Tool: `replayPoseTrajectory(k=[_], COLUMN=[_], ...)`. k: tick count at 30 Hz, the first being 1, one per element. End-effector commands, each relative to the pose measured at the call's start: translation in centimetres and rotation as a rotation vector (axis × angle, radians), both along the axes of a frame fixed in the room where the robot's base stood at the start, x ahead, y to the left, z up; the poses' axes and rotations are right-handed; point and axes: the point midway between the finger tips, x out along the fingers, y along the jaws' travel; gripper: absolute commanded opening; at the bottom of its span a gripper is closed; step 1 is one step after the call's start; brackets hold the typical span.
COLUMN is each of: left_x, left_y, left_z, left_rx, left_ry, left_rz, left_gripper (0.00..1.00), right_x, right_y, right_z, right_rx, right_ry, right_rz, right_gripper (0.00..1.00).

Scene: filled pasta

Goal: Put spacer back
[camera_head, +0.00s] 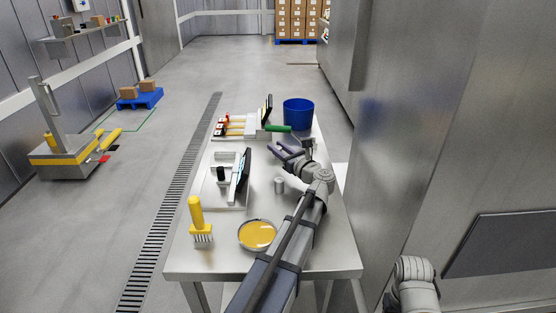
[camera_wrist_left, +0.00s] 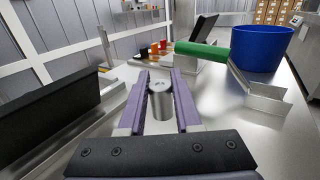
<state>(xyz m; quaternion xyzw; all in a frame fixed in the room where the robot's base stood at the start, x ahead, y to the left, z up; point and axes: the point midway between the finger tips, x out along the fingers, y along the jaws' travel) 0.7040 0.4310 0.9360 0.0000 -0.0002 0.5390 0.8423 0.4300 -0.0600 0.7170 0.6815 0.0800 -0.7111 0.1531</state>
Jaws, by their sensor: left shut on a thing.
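My left gripper (camera_head: 286,154) reaches over the metal table. In the left wrist view its purple fingers (camera_wrist_left: 162,98) are shut on a short grey metal cylinder, the spacer (camera_wrist_left: 160,104), with a small hole in its top. In the head view the fingers hide most of what lies between them. A small grey cylinder (camera_head: 279,186) shows just left of my left wrist; I cannot tell whether it is a second piece. My right gripper is out of view; only part of my right arm shows at the lower right.
The table (camera_head: 180,262) carries a yellow-handled tool (camera_head: 196,213), a round dish of yellow filling (camera_head: 257,234), a tray with a tilted dark panel (camera_head: 240,172), a green-handled tool (camera_head: 277,128) and a blue tub (camera_head: 299,112). A large steel wall (camera_head: 440,120) stands at right.

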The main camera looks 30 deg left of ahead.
Motion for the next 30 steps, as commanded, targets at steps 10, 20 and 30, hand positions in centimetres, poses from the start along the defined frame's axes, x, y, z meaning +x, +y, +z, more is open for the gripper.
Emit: replayPoseTrajectory(k=[10, 20, 30], left_x=[0.0, 0.0, 0.0], left_y=[0.0, 0.0, 0.0], left_z=[-3.1, -3.4, -3.3], left_rx=[0.0, 0.0, 0.0], left_ry=[0.0, 0.0, 0.0], left_rz=[0.0, 0.0, 0.0], left_gripper=[0.0, 0.34, 0.62], right_x=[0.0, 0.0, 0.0], right_y=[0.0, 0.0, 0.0], right_z=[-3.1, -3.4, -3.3], right_rx=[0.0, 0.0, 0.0], right_ry=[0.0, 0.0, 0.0], right_rz=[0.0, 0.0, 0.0], right_gripper=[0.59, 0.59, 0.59])
